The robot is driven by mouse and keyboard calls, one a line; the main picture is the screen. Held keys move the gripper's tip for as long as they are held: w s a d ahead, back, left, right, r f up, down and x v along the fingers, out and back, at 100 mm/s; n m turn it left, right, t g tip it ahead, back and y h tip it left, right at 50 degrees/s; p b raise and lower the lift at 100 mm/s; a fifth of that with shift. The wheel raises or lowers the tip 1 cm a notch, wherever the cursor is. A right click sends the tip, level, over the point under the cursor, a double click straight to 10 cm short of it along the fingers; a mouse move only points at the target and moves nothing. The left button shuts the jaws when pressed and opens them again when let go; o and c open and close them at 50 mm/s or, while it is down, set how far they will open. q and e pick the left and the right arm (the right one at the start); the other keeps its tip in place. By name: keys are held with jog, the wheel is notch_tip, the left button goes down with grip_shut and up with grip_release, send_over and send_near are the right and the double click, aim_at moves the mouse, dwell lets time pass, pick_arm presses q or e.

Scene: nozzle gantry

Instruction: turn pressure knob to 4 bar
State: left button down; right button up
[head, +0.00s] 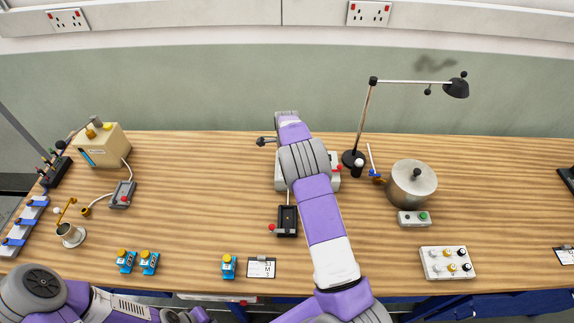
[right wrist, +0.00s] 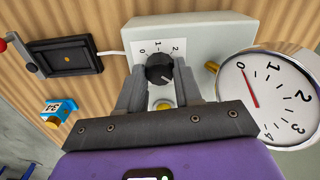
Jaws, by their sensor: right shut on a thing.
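The pressure knob (right wrist: 159,69) is a black ridged knob on the front of a pale box (right wrist: 195,35). A white dial plate (right wrist: 158,48) above it shows 0, 1 and 2; the knob's exact setting is too small to read. My right gripper (right wrist: 160,76) is shut on the knob, with one dark finger on each side. A round white gauge (right wrist: 285,85) sits to the right of the box, its red needle pointing about at 0. In the head view my right arm hides the knob and most of the box (head: 334,183).
A dark lever unit (head: 287,222) with a red-tipped handle stands just in front of the box, cabled to it. A lamp (head: 356,160), a metal pot (head: 412,185) and a switch panel (head: 446,263) are to the right. Small blue units (head: 228,266) line the front edge.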

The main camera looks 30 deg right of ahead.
jog(key=shift+r+m, duration=0.1)
jog(key=shift+m, duration=0.6)
jog(key=o, duration=1)
jog(key=shift+o, duration=0.2)
notch_tip(320, 180, up, 8)
jog(key=shift+f, duration=0.25)
